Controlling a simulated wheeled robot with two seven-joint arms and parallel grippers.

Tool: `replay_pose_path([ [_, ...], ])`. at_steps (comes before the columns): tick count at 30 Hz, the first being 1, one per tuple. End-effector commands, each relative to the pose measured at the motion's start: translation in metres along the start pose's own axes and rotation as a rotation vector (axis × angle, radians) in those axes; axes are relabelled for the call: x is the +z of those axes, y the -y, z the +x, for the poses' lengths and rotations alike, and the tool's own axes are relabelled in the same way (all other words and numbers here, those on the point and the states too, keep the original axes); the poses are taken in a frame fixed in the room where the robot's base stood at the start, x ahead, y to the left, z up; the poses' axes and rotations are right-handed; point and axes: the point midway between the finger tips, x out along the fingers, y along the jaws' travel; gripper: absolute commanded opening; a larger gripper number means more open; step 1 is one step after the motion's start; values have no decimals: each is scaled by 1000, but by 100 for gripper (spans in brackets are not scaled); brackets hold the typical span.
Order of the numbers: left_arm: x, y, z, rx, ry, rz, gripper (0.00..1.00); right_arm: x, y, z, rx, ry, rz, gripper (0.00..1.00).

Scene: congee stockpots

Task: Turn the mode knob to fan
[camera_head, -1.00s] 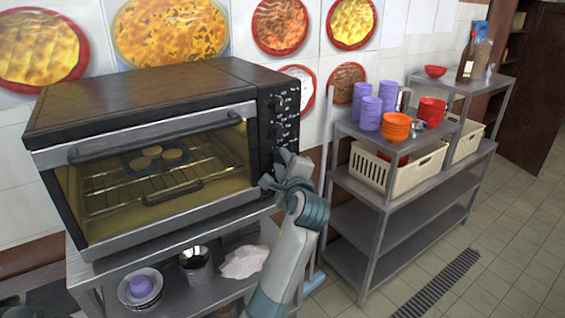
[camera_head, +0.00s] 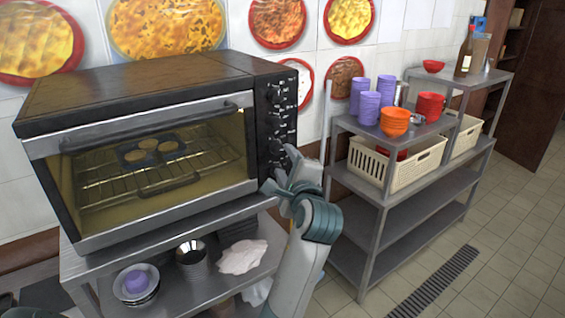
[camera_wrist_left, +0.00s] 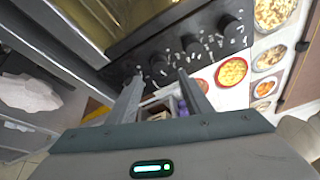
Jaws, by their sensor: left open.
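The toaster oven (camera_head: 150,135) stands on a metal shelf, its glass door closed. Its black control panel (camera_head: 262,130) on the right side carries a column of dark knobs with white markings, such as the top knob (camera_head: 274,95). I cannot tell which is the mode knob or read the settings. My left gripper (camera_head: 284,172) is open and empty at the lower part of the panel, hiding part of it. In the left wrist view, the knobs (camera_wrist_left: 194,46) run in a slanted row beyond the open fingers (camera_wrist_left: 160,76). Contact with a knob cannot be told. My right gripper is not in view.
A metal rack (camera_head: 375,195) stands to the right with purple cups (camera_head: 369,108), orange bowls (camera_head: 394,122) and a cream basket (camera_head: 400,168). Under the oven are stacked bowls (camera_head: 136,285), a metal pot (camera_head: 191,257) and a white cloth (camera_head: 242,256). The tiled floor at right is clear.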

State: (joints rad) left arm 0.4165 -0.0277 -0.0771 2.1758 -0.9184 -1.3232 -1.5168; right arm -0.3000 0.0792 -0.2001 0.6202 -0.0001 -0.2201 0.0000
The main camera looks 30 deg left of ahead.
Motion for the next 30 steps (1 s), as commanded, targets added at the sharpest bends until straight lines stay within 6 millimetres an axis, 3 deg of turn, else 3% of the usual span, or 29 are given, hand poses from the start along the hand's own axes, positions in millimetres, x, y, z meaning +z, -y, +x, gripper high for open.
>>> replay_pose_path([
  [6, -2, -2, -35, -1, -2, -2, 46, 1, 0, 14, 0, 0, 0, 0],
  [12, -1, -1, -51, -1, -1, 0, 46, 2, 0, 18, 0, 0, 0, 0],
  [30, 0, 0, -53, 0, -1, 1, 46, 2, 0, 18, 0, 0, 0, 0],
])
